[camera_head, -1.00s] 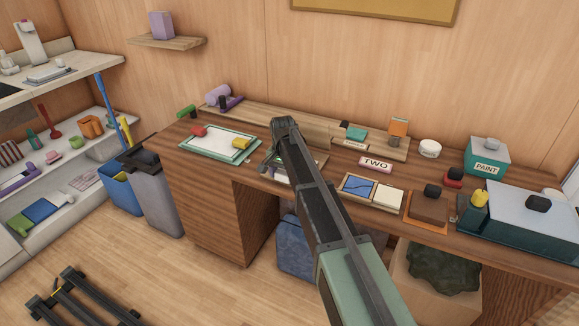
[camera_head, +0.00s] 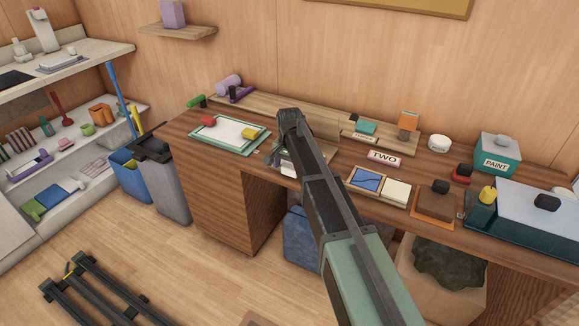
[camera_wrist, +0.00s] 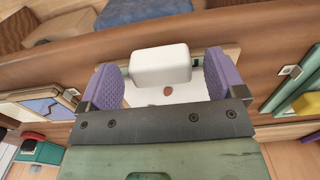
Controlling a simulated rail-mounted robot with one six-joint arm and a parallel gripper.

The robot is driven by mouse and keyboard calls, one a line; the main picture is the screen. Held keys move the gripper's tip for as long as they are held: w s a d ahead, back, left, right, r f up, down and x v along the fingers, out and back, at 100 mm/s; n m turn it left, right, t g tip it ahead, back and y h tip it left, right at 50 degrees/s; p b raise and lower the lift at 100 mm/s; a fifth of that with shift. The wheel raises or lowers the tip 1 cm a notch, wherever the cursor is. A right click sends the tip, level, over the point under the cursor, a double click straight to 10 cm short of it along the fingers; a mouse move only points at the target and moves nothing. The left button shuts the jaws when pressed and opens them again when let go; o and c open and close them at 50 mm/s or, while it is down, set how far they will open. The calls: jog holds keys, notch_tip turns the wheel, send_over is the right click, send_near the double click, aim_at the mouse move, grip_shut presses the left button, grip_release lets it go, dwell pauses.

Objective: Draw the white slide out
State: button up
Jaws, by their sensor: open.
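The white slide (camera_wrist: 160,65) shows in the wrist view as a thick rounded white block at one end of a flat white plate with a small reddish-brown hole. My gripper (camera_wrist: 163,82) is open, with one purple ridged finger on each side of the block. Gaps show between the block and both fingers. In the head view my gripper (camera_head: 277,155) is low at the desk's front edge, and my arm hides much of it. A small white part of the slide (camera_head: 288,169) shows just below it.
On the desk (camera_head: 215,185), a framed white sheet (camera_head: 230,133) lies left of my gripper. A blue-and-white tray (camera_head: 367,181) and a TWO sign (camera_head: 384,158) are to the right. Grey and blue bins (camera_head: 165,185) stand left of the desk.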

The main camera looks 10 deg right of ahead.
notch_tip(320, 180, up, 10)
jog(key=p, duration=0.8)
jog(key=shift+p, duration=0.35)
jog(key=shift+f, duration=0.1)
jog(key=s+d+r+n+p, duration=0.1)
jog(key=s+d+n, duration=0.1)
jog(key=s, duration=1.2)
jog(key=s+d+r+n+p, duration=0.2)
jog(key=s+n, duration=0.3)
jog(key=s, duration=0.9)
jog(key=shift+s+d+r, duration=0.15)
jog(key=shift+s+r, duration=0.05)
jog(key=shift+s, duration=0.2)
